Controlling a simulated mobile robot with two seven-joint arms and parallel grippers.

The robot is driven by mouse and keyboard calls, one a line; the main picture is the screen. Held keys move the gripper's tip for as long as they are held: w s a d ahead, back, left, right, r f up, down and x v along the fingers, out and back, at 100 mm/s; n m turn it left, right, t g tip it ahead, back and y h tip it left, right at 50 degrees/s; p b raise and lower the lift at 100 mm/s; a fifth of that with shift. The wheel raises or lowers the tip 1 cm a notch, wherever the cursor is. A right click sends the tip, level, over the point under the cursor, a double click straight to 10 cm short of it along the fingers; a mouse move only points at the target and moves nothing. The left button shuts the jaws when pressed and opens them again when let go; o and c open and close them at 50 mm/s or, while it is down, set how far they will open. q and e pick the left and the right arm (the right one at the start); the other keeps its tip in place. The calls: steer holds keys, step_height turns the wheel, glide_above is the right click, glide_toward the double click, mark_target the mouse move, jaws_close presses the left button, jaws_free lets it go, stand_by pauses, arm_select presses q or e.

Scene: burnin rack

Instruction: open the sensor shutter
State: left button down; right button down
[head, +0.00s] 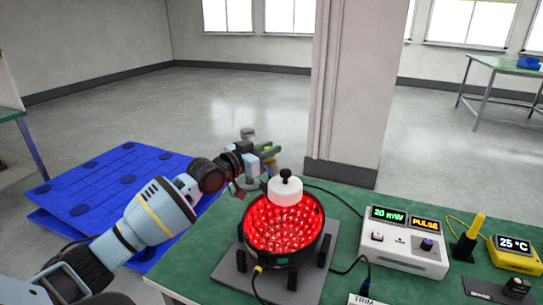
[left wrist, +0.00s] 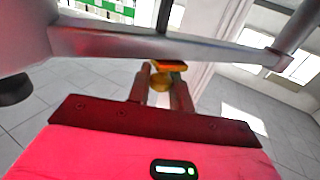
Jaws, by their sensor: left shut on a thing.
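My left gripper (head: 262,160) is at the far left edge of the green table, behind the glowing red LED bowl. In the left wrist view its two fingers (left wrist: 160,92) are shut on a small yellow piece (left wrist: 160,82), with a flat orange piece (left wrist: 168,65) just beyond. A yellow part (head: 269,150) also shows by the gripper in the head view; it may belong to the sensor shutter. A grey cylinder (head: 248,134) shows behind the gripper. The gripper hides much of this spot, so I cannot tell how the shutter stands. My right gripper is not in view.
The red bowl (head: 250,252) with a white, black-knobbed piece (head: 285,191) stands close in front of the gripper. A control box (head: 404,240), a yellow-handled tool (head: 470,238) and a yellow temperature display (head: 515,248) are at right. Cables cross the green table (head: 340,196).

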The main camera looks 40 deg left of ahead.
arm_select(q)
steer(key=shift+f, duration=0.1)
steer(key=c, duration=1.3)
jaws_free()
steer(key=shift+c, duration=0.2)
steer(key=shift+s, duration=0.15)
steer(key=s+a, duration=0.1)
steer(key=s, duration=0.6)
steer(key=shift+s+a, duration=0.2)
steer(key=shift+s, duration=0.05)
